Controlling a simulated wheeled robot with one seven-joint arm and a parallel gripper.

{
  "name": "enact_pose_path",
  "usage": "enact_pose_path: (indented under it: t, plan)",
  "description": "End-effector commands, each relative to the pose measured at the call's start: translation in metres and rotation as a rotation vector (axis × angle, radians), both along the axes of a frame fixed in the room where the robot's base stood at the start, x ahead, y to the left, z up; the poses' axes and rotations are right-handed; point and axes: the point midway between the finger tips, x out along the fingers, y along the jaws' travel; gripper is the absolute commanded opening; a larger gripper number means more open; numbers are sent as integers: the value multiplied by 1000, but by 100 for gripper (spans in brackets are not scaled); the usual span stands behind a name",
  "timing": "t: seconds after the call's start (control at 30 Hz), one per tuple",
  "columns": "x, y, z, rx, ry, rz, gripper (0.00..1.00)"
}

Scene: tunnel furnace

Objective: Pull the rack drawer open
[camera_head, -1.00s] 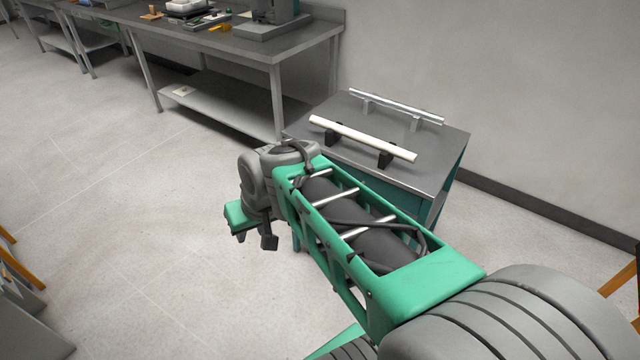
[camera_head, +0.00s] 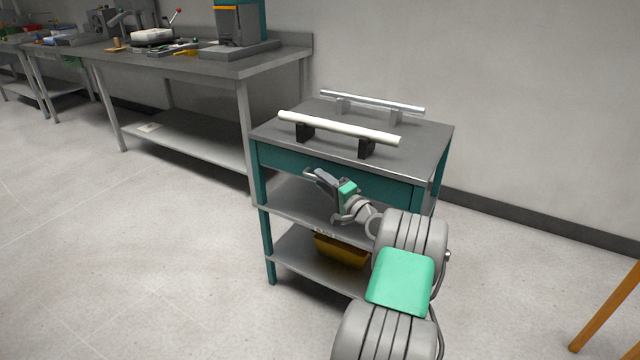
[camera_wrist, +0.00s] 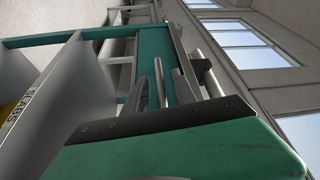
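The grey-topped rack (camera_head: 420,152) stands against the wall, with a teal drawer front (camera_head: 285,158) just under its top. The drawer looks closed. The same teal front (camera_wrist: 150,50) shows sideways in the wrist view, beyond the fingers. My gripper (camera_head: 320,178) is in front of the drawer front, near its middle and lower edge. In the wrist view, the two dark fingers of my gripper (camera_wrist: 170,82) point toward the front, with a narrow gap seeming to show between them.
A white bar (camera_head: 335,128) and a thinner metal bar (camera_head: 375,101) rest on stands on the rack top. A yellow bin (camera_head: 342,252) sits on the bottom shelf. A long grey workbench (camera_head: 200,66) stands to the left. The floor at left is clear.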

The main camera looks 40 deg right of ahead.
Motion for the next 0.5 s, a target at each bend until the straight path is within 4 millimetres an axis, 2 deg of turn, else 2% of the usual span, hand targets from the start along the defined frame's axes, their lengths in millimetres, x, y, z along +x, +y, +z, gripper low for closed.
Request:
enact_pose_path:
  t: [0.13, 0.37, 0.5]
  plan:
    - [15, 0, 0, 0, 0, 1, 32]
    - [16, 0, 1, 0, 1, 1, 32]
    - [16, 0, 1, 0, 1, 1, 22]
